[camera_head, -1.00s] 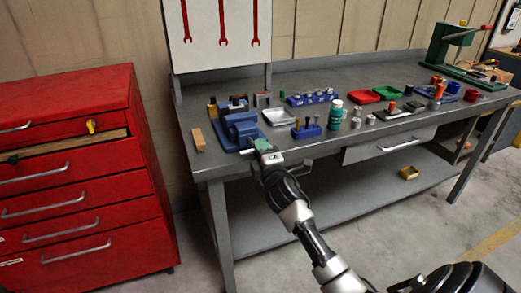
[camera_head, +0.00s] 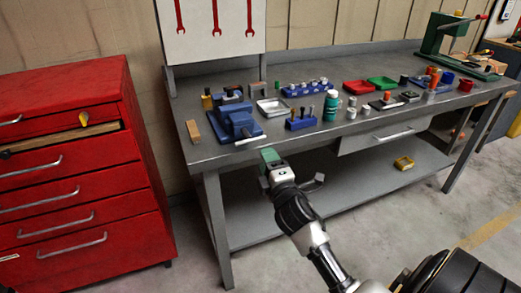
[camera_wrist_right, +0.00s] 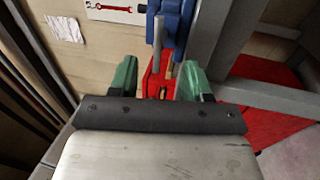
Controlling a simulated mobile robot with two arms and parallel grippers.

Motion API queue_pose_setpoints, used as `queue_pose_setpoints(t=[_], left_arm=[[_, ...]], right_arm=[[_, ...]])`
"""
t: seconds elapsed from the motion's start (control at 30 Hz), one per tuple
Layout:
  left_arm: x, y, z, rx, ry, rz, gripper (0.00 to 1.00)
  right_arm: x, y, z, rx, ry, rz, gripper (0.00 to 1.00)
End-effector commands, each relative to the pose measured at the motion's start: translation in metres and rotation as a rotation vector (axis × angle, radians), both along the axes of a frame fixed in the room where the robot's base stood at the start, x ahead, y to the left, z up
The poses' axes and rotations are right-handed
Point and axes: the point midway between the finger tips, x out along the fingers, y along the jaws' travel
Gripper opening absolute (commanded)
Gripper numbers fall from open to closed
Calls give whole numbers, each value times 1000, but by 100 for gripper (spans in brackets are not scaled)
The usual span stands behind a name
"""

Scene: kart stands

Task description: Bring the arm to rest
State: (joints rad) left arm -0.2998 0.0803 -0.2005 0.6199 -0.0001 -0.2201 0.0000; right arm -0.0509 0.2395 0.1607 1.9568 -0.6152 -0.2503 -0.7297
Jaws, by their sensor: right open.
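My right arm reaches in from the lower right of the head view. Its gripper (camera_head: 268,157) has green fingertips and hangs just off the front edge of the workbench (camera_head: 330,150), in front of the blue vise (camera_head: 236,122). In the right wrist view the gripper (camera_wrist_right: 158,82) has its two green fingers apart, with nothing held between them. The vise (camera_wrist_right: 172,18) with its grey handle bar (camera_wrist_right: 158,38) shows beyond the fingers, apart from them. My left gripper is in no view.
A red drawer cabinet (camera_head: 75,180) stands left of the bench, its top drawer partly open.

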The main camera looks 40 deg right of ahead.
Motion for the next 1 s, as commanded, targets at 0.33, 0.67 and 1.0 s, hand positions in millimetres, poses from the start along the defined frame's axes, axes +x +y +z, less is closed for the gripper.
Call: queue_pose_setpoints(t=[0.33, 0.67, 1.0], left_arm=[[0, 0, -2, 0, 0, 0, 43], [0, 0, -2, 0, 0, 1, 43], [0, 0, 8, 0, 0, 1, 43]], right_arm=[[-23, 6, -4, -1, -2, 0, 48], [-22, 6, -4, 0, -1, 0, 48], [-14, 10, -65, 141, 125, 25, 48]])
